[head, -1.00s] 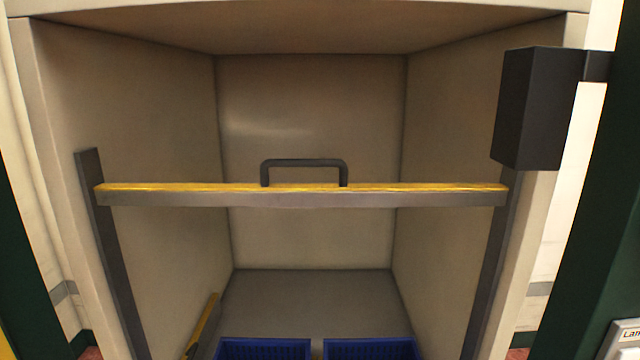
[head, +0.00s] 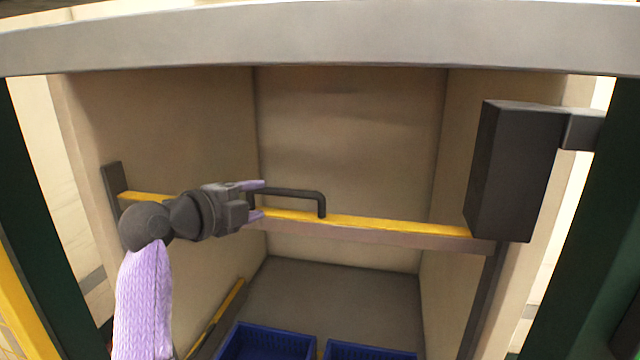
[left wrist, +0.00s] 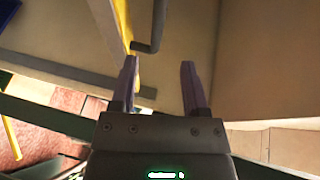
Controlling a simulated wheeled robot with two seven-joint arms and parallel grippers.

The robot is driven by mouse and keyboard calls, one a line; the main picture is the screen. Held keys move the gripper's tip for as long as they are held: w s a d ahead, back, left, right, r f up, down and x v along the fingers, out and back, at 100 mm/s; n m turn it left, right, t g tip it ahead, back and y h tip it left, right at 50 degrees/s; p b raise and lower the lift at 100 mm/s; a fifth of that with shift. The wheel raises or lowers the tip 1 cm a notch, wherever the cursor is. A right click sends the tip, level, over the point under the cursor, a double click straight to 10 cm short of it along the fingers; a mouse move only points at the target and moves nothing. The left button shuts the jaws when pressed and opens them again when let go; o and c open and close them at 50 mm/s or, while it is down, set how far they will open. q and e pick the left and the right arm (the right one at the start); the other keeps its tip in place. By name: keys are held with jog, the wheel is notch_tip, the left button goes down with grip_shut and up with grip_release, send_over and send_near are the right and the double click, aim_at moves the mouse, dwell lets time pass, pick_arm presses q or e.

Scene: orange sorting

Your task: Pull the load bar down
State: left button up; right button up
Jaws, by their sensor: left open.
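The load bar (head: 385,228) is a yellow-topped grey bar across the opening of a beige compartment. A black U-shaped handle (head: 300,193) stands on its top near the middle. My left gripper (head: 262,200) is at the left end of the handle in the head view, its two purple fingers apart, one above the other. In the left wrist view the open fingers (left wrist: 160,85) point toward the handle (left wrist: 150,40), which shows beyond their tips; the gap between them looks empty. I cannot tell whether a finger touches the handle. The right gripper is in neither view.
A black box (head: 500,170) is mounted at the right side of the opening. Blue crates (head: 268,342) stand on the compartment floor below the bar. A yellow-edged rail (head: 220,315) lies low at the left. Dark green posts flank the opening.

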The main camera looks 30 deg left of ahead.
aim_at(283, 195)
pick_arm(q)
jog(key=x, duration=0.1)
jog(key=p+x, duration=0.1)
jog(key=x, duration=0.1)
jog(key=shift+w+a+p, duration=0.3)
jog(key=shift+w+p, duration=0.05)
jog(key=shift+w, duration=0.1)
jog(key=p+x, duration=0.1)
jog(key=x, duration=0.3)
jog(key=shift+w+d+f, duration=0.2)
jog(key=shift+w+a+f, duration=0.1)
jog(key=shift+w+f, duration=0.1)
jog(key=shift+w, duration=0.05)
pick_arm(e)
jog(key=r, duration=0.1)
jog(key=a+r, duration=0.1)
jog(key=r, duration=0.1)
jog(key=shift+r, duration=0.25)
pick_arm(q)
grip_shut()
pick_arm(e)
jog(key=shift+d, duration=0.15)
